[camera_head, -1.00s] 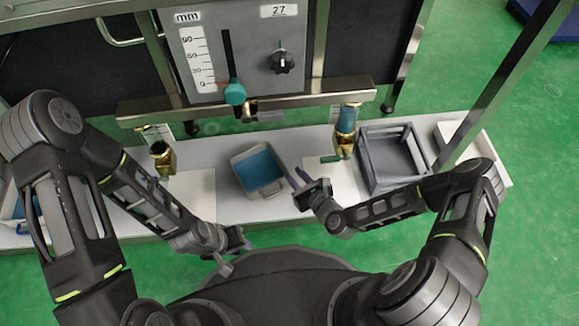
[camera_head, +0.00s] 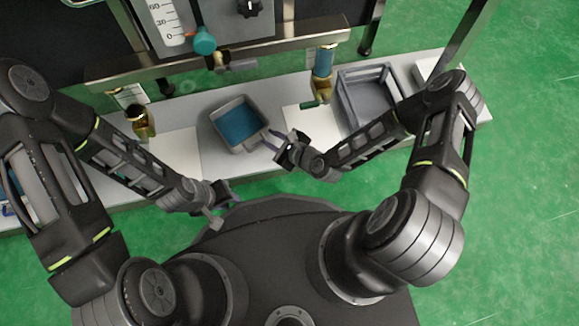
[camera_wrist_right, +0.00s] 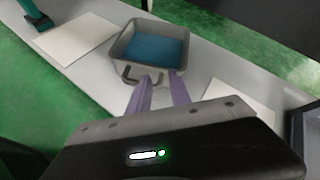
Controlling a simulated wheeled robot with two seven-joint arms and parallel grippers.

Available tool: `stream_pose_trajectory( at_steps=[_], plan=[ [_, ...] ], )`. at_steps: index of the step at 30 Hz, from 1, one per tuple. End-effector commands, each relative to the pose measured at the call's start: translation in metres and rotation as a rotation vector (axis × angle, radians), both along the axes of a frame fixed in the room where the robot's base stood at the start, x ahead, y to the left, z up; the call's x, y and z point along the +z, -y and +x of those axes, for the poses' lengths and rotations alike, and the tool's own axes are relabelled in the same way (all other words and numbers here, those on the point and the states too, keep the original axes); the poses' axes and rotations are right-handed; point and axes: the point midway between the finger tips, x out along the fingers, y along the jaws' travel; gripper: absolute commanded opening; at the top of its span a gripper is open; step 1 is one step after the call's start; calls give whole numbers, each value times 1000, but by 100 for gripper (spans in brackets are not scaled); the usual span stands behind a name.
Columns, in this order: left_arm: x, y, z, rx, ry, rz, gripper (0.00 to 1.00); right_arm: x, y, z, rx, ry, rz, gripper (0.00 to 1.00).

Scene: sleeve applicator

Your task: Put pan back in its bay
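The pan (camera_head: 240,125) is a grey open tray with a blue inside. It stands on the pale bench at the middle of the head view. It also shows in the right wrist view (camera_wrist_right: 150,50), with a looped handle on its near side. My right gripper (camera_head: 270,140) points left at the handle side of the pan. In the right wrist view its two purple fingers (camera_wrist_right: 160,92) are apart, with their tips close to the handle; contact cannot be told. My left gripper (camera_head: 230,194) is by the bench's front edge, away from the pan; its finger gap is unclear.
A grey open-framed box (camera_head: 366,96) stands on the bench to the right; I cannot tell whether it is the bay. Brass fittings (camera_head: 322,90) and (camera_head: 143,122) hang near the bench. White plates (camera_head: 176,152) lie on it. A steel rail (camera_head: 270,50) crosses above.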

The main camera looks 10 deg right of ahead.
Motion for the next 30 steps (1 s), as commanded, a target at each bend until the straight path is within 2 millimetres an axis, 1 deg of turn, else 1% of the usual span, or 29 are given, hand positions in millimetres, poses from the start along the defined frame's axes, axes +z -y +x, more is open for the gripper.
stream_pose_trajectory(
  at_steps=[1,2,3,5,6,10,12,15,18,21,30],
  plan=[
    [0,0,0,0,0,0,24,0,-7,-12,117,11,-113,24],
    [0,0,0,0,0,0,24,-2,-10,-21,196,18,-191,24],
    [0,0,0,0,0,0,24,-4,-13,-34,311,33,-296,24],
    [0,0,0,0,0,0,24,-5,-14,-55,499,60,-456,24],
    [0,0,0,0,0,0,24,-5,-14,-69,630,82,-559,24],
    [0,0,0,0,0,0,24,0,-3,-112,1054,171,-843,24],
    [0,0,0,0,0,0,24,5,4,-131,1256,225,-950,24],
    [0,0,0,0,0,0,24,13,13,-152,1478,291,-1047,24],
    [0,0,0,0,0,0,24,19,19,-165,1614,338,-1095,24],
    [0,0,0,0,0,0,24,21,21,-171,1676,360,-1112,24],
    [0,0,0,0,0,0,24,21,21,-171,1683,364,-1114,24]
  ],
)
